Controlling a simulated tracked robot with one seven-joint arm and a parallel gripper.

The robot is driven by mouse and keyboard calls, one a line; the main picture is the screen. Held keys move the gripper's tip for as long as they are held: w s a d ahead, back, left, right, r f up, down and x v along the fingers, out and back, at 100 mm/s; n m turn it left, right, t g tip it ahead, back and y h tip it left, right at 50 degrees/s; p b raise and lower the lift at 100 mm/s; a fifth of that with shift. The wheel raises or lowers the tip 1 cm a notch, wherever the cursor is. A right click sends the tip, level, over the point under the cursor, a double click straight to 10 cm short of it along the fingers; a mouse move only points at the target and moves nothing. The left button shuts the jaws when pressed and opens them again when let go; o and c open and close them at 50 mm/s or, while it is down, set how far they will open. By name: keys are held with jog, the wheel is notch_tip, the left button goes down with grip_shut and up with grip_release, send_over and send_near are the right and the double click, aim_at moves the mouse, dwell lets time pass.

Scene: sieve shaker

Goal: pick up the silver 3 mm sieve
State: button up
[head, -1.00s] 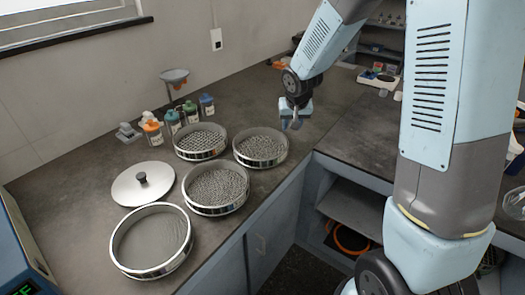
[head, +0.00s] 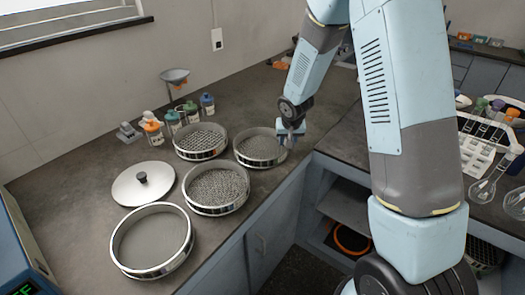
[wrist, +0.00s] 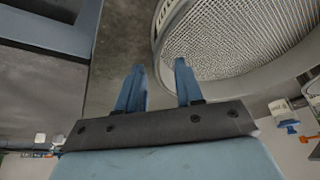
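Four silver round sieves stand on the dark counter: a coarse-mesh one at the back left (head: 187,156), a finer one at the back right (head: 243,161), a middle one (head: 205,210) and a fine-mesh one in front (head: 135,270). No size marking is legible, so I cannot tell which is 3 mm. My gripper (head: 287,144) is over the right rim of the back-right sieve.
A silver lid (head: 125,188) with a black knob lies left of the sieves. Several small bottles (head: 172,121) and a funnel on a stand (head: 175,76) are behind. The counter edge runs close to the sieves' right. A white tube rack (head: 478,150) is far right.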

jog(key=shift+x, duration=0.85)
jog(key=shift+c, duration=0.3)
grip_shut()
